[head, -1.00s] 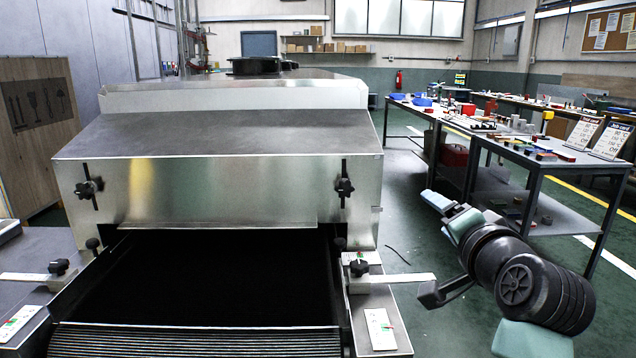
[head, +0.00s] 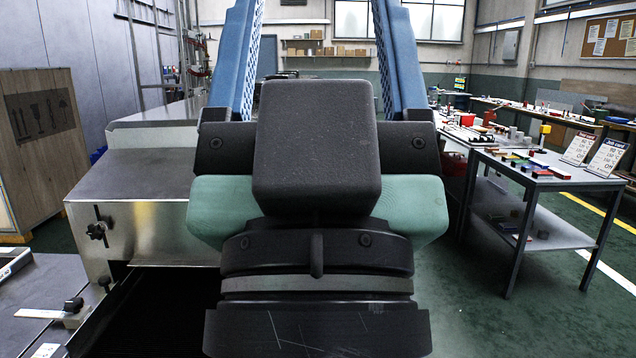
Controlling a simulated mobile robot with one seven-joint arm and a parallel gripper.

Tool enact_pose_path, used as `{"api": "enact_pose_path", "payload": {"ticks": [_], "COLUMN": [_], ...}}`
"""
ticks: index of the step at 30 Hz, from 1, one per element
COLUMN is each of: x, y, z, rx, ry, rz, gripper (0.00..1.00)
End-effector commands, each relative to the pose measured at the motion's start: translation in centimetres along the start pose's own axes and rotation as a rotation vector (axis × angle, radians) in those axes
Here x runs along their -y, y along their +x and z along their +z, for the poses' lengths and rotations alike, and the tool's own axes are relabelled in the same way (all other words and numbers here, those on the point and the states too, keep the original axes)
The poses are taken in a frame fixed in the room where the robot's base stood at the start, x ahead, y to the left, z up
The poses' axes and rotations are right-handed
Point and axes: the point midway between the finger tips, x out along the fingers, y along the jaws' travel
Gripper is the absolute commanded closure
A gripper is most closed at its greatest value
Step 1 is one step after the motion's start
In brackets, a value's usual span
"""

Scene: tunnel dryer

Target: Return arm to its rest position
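My gripper (head: 316,40) stands upright, large and close in the middle of the head view. Its two blue fingers are wide apart and run out of the top of the picture, so the tips are cut off. Between them I see only the far wall and shelf, with nothing held in the part that shows. The dark wrist and green-grey housing of my arm fill the lower middle.
The tunnel dryer (head: 150,185) stands on the left, its right part hidden behind my arm. A wooden crate (head: 45,190) stands at far left. A work table (head: 545,181) with small parts and signs stands right. Green floor shows between arm and table.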

Motion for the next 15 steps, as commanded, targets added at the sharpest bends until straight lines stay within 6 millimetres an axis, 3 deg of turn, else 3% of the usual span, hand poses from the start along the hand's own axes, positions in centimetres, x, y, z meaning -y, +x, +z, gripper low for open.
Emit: {"api": "enact_pose_path", "payload": {"ticks": [1, 15], "x": [0.0, 0.0], "y": [2.4, 12.4], "z": [-2.2, -11.6], "rx": [0.001, 0.002], "ry": [0.001, 0.003], "rz": [0.000, -0.001], "gripper": [0.27, 0.27]}}
